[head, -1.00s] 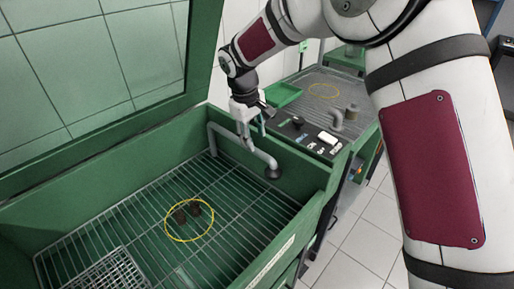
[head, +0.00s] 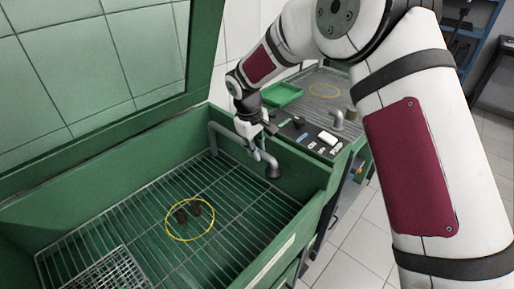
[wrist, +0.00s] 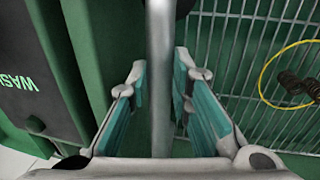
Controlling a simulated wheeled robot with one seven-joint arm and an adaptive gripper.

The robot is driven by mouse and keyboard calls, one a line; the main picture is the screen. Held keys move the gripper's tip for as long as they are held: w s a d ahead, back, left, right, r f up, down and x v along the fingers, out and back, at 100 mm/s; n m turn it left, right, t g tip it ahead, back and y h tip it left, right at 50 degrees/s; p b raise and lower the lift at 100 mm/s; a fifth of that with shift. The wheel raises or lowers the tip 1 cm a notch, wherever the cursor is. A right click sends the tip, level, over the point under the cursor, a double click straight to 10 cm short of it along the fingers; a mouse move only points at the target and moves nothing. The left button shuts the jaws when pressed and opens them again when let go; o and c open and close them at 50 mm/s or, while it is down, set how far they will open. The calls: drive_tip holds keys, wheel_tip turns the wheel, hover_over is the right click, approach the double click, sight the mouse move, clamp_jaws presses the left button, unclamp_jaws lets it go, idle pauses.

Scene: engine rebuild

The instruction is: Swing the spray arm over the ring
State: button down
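The spray arm (head: 232,138) is a grey bent pipe over the green wash tank, with its dark nozzle (head: 273,171) hanging at the tank's right side. The yellow ring (head: 168,229) lies on the tank's grate to the left of and nearer than the nozzle, with dark brown parts (head: 194,212) inside it. My gripper (head: 257,143) is at the spray arm. In the wrist view, its teal-padded fingers (wrist: 160,78) are open on either side of the pipe (wrist: 160,115), with narrow gaps showing. The ring (wrist: 263,77) is partly cut off at the right there.
The tank has green walls (head: 120,152), a raised glazed lid (head: 95,60) behind and a wire basket (head: 105,272) at front left.

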drive_tip(key=shift+s+a, duration=0.1)
drive_tip(key=s+a+m+g+b, duration=0.1)
drive_tip(key=s+a+m, duration=0.3)
drive_tip(key=a, duration=0.6)
drive_tip(key=s+a+m+g+b, duration=0.1)
drive_tip(key=s+a+m+b, duration=0.2)
drive_tip(key=a+m, duration=0.4)
drive_tip(key=shift+s+a+h, duration=0.4)
drive_tip(key=shift+s+a, duration=0.3)
drive_tip(key=shift+a, duration=0.8)
drive_tip(key=shift+a+r, duration=0.1)
drive_tip(key=c, duration=1.4)
unclamp_jaws()
drive_tip(key=shift+c, duration=0.2)
